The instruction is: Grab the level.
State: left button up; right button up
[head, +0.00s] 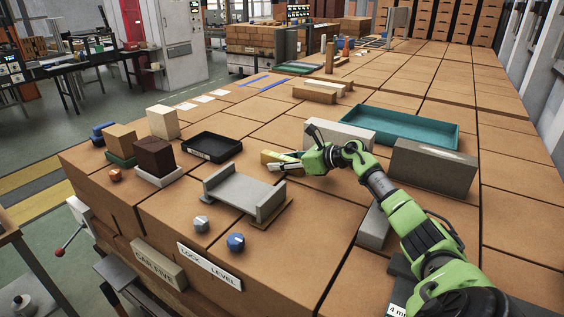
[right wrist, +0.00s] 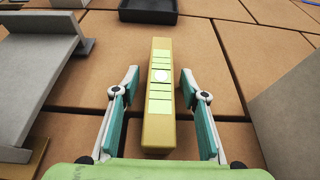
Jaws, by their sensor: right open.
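The level is a yellow bar with pale green strips and a round white spot on top, seen in the right wrist view (right wrist: 159,125). It lies lengthwise away from my right gripper (right wrist: 159,78), whose open fingers stand on either side of it with a gap at each side. In the head view the level's yellow end (head: 267,156) shows just beyond the right gripper (head: 277,162), and the rest is largely hidden by the gripper. My left gripper is not in view.
A grey channel-shaped block (head: 243,195) stands left of the right gripper. A black tray (head: 212,147) lies behind it. A pale block (head: 340,138), a teal tray (head: 400,130) and a large grey block (head: 433,167) stand close to the right arm.

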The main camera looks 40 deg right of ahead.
jog(key=shift+c, duration=0.3)
grip_shut()
jog(key=shift+r, duration=0.1)
